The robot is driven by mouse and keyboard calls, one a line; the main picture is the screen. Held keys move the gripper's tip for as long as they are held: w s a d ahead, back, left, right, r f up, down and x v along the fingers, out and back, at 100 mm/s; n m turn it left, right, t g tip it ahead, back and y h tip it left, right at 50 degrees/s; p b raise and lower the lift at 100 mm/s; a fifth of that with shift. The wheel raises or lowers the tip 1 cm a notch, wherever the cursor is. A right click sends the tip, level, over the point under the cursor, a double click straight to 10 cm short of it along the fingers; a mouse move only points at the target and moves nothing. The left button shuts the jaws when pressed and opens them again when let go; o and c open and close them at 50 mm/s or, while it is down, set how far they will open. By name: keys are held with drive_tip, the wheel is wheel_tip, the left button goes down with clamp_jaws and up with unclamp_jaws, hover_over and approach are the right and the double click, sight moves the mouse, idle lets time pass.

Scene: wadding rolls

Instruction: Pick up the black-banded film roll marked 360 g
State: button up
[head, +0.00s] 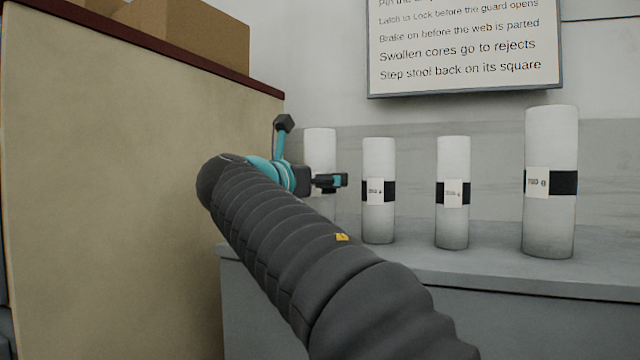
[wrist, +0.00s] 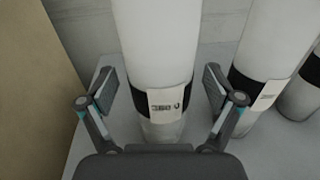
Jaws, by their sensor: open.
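Several upright white film rolls with black bands and white labels stand in a row. In the wrist view one roll (wrist: 160,50) stands between my gripper's (wrist: 158,92) two open fingers, with a gap on each side. Its label (wrist: 166,104) faces me, but the print is too blurred to read surely. This looks like the leftmost roll (head: 320,150) in the head view, partly hidden behind my gripper (head: 332,182). The other rolls there, the second (head: 378,215), third (head: 453,225) and large right one (head: 550,140), carry labels too small to read surely.
The rolls stand on a grey counter (head: 500,265) against a wall. A tall beige cabinet (head: 130,170) with cardboard boxes (head: 185,30) on top is close on the left. In the wrist view a neighbouring roll (wrist: 270,45) is near the right finger. A sign (head: 460,50) hangs above.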

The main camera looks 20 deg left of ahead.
drive_tip(key=shift+w+d, duration=0.1)
drive_tip(key=shift+w, duration=0.25)
drive_tip(key=c, duration=1.6)
